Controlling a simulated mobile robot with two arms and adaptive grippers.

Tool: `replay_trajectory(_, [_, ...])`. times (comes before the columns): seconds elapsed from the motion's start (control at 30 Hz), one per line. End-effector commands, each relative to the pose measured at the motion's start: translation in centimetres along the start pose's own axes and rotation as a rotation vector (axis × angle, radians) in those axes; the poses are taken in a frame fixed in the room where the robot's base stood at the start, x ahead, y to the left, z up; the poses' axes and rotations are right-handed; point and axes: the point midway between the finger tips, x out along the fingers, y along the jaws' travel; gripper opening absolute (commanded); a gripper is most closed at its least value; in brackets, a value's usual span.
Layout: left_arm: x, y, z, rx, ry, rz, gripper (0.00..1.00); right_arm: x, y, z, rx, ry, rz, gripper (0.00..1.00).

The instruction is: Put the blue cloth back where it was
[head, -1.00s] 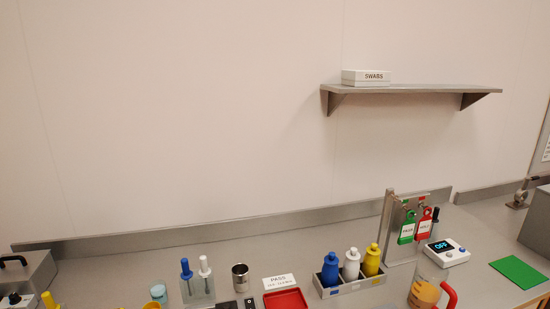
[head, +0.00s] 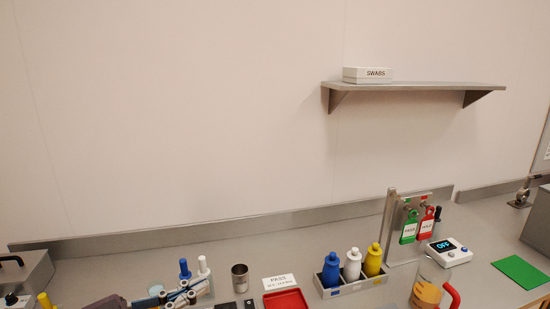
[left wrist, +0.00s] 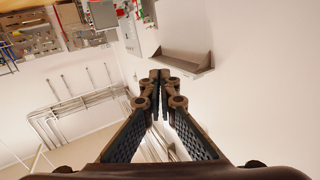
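No blue cloth can be made out in either view. My left gripper (head: 182,292) is low in the head view, left of centre, over the counter. It partly covers the blue- and white-handled tools in their rack. In the left wrist view its fingers (left wrist: 157,80) converge and meet at the tips, with nothing visible between them. My right gripper is in neither view.
The counter (head: 330,232) carries a metal cup (head: 240,278), a red tray (head: 285,301), a bottle caddy (head: 342,290), a tag stand (head: 391,225), a jug (head: 426,286), a display box (head: 449,252) and a green mat (head: 519,271). A wall shelf (head: 415,87) holds a SWABS box (head: 367,75).

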Motion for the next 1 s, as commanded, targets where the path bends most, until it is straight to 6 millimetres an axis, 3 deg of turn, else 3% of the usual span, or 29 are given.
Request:
replay_trajectory(0.13, [-0.2, -3.6, 1.0, -0.038, 0.07, -0.284, 0.0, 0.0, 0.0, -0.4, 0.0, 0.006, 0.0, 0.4])
replay_trajectory(0.23, [-1.6, -5.8, 3.6, -0.067, 0.025, -0.478, 0.0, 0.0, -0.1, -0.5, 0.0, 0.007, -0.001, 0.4])
replay_trajectory(0.37, [-4.5, -7.2, 9.0, -0.124, -0.13, -0.692, 0.0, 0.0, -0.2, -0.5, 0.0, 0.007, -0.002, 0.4])
replay_trajectory(0.47, [-7.2, -6.4, 14.2, -0.182, -0.311, -0.804, 0.0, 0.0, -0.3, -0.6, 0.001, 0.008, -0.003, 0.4])
replay_trajectory(0.57, [-10.1, -3.7, 19.5, -0.249, -0.526, -0.856, 0.0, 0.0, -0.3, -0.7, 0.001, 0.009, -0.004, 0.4])
replay_trajectory(0.7, [-13.6, 2.0, 25.2, -0.34, -0.814, -0.824, 0.0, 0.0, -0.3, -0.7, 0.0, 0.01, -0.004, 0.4])
replay_trajectory(0.83, [-15.8, 7.7, 28.3, -0.414, -1.019, -0.728, 0.0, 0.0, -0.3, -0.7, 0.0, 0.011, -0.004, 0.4])
replay_trajectory(1.0, [-18.0, 14.9, 30.2, -0.498, -1.214, -0.559, 0.0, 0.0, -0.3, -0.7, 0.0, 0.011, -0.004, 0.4])
